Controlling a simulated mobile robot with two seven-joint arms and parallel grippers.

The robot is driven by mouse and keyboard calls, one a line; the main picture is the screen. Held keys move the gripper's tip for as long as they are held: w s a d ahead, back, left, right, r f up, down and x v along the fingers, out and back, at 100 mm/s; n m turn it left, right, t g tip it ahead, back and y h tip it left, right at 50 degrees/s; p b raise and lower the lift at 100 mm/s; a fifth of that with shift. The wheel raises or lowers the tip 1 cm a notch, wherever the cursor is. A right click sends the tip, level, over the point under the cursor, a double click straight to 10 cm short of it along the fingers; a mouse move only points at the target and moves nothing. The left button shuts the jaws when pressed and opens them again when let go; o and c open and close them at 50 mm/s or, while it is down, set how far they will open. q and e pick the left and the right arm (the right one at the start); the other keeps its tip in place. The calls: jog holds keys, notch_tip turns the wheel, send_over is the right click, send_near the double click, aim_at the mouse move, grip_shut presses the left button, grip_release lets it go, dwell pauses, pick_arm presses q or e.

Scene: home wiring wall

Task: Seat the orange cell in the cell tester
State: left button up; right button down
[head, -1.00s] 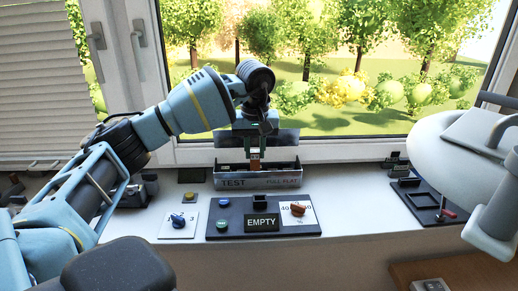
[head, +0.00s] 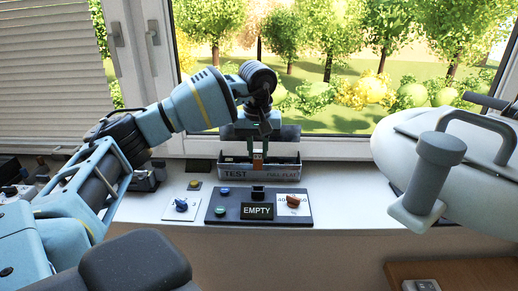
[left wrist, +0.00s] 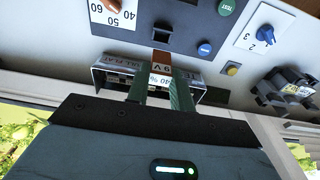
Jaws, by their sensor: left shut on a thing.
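The orange cell (head: 258,160) is between the fingers of my left gripper (head: 258,150), which is shut on it. The gripper is over the long grey tray (head: 232,175) marked TEST; I cannot tell how high. The cell tester (head: 231,199) is a dark panel in front of the tray. Its display (head: 257,211) reads EMPTY, and its black socket (head: 258,190) looks vacant. The socket also shows in the wrist view (left wrist: 161,39). My right gripper is out of view.
The tester carries a blue button (head: 224,193), a green button (head: 220,210) and an orange knob (head: 293,201). A white plate with a blue knob (head: 181,204) and a yellow button (head: 194,185) are to its left. The window is close behind the tray.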

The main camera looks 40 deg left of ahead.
aim_at(258, 169)
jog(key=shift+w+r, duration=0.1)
